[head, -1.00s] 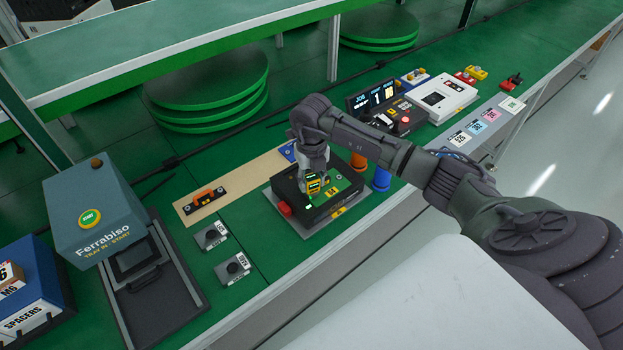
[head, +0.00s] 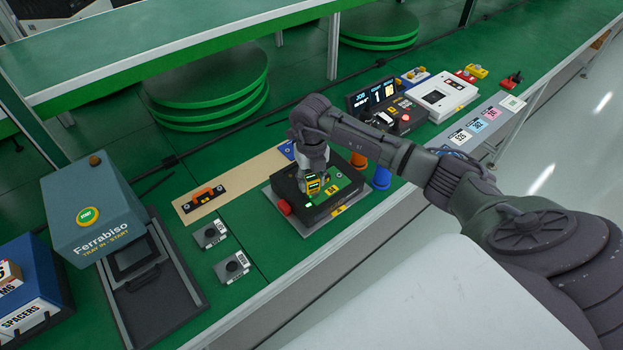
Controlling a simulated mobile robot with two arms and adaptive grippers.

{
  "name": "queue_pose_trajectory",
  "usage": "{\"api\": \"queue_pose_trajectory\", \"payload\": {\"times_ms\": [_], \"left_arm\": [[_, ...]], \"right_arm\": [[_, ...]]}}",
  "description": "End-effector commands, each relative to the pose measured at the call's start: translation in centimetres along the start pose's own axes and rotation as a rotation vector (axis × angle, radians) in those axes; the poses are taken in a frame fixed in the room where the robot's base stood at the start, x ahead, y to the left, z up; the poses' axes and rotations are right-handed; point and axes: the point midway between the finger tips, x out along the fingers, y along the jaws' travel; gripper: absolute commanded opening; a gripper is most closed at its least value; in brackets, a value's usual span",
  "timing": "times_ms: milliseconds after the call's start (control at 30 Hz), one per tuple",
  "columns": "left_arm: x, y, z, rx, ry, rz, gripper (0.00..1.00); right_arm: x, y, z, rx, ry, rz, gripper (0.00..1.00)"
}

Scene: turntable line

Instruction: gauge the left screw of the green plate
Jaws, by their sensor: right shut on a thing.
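My right gripper (head: 312,174) comes in from the right and points down over a black fixture block (head: 318,208) on the green bench. It is shut on a small yellow gauge (head: 313,188) with a lit green display. The gauge is at the block's top, over its left part; I cannot tell whether it touches a screw. A green patch, perhaps the green plate (head: 345,178), shows on the block right of the gauge. The left screw cannot be made out; the gripper and gauge cover that area. My left gripper is not in view.
A blue-grey Ferrabiso machine (head: 98,205) stands at left. Two small grey blocks (head: 233,267) sit between it and the fixture. A wooden board (head: 228,189) lies behind. Orange and blue cylinders (head: 381,178) stand close right of the fixture. A control box with screen (head: 380,97) is farther back.

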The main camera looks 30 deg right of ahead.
Motion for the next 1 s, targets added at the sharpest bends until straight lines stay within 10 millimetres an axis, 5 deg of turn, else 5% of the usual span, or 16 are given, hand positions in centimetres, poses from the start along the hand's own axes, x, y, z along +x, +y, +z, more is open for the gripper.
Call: {"api": "queue_pose_trajectory", "payload": {"times_ms": [867, 900, 1000], "left_arm": [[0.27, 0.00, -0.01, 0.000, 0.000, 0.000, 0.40], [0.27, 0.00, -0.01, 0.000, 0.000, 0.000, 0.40], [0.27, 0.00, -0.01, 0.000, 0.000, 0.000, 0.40]], "right_arm": [[0.18, 0.03, 0.05, 0.000, -0.001, 0.001, 0.00], [0.18, 0.03, 0.05, 0.000, -0.001, 0.001, 0.46], [0.19, 0.03, 0.04, 0.000, -0.001, 0.001, 0.62]]}}
